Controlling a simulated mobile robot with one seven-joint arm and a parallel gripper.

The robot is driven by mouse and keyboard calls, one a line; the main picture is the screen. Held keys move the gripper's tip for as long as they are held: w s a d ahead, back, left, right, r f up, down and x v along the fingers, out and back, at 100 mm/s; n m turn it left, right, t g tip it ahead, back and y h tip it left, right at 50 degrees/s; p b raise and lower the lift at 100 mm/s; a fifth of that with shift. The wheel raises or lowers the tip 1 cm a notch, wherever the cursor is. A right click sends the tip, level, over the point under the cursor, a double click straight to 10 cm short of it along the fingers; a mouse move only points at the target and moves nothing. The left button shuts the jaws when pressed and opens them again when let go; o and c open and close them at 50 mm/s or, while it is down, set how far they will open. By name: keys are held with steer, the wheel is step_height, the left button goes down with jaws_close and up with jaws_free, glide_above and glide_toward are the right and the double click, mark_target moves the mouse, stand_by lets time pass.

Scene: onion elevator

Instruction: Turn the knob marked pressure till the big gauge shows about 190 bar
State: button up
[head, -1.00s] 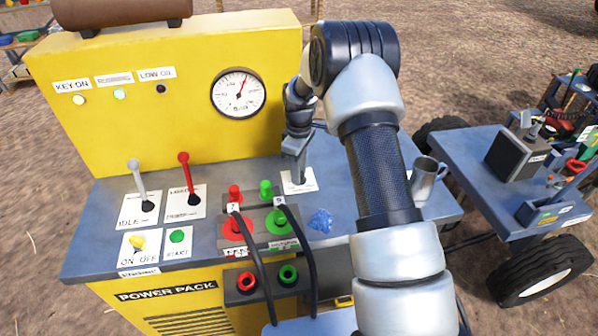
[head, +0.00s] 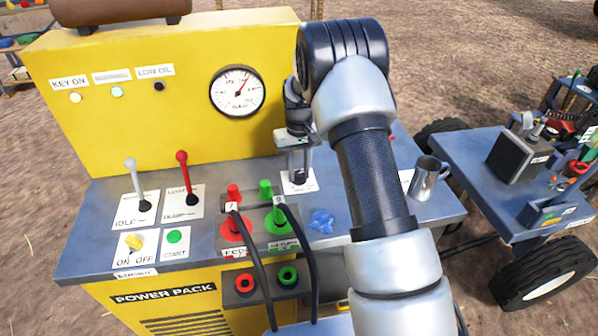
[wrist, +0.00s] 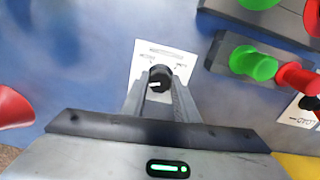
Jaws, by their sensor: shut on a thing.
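The big gauge (head: 237,91) is a white dial on the yellow panel, its red needle pointing up and right. Its numbers are too small to read. The knob (wrist: 159,77) is black with a white mark, on a white label card (wrist: 172,59) on the blue deck. My gripper (wrist: 160,92) is shut on the knob, one finger on each side, in the wrist view. In the head view my gripper (head: 299,172) reaches down onto the card, and the knob is mostly hidden between the fingers.
Red and green couplings (head: 277,222) with black hoses stand left of my gripper. A blue crumpled rag (head: 321,221) lies in front of it. A metal mug (head: 427,177) stands to the right. Two levers (head: 187,178) rise at the left.

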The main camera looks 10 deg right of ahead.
mark_target(299, 174)
steer(key=shift+m, duration=1.1)
steer(key=o, duration=1.1)
steer(key=shift+c, duration=0.2)
steer(key=shift+r, duration=0.15)
step_height(299, 174, up, 17)
steer(key=p, duration=0.1)
steer(key=shift+r, duration=0.2)
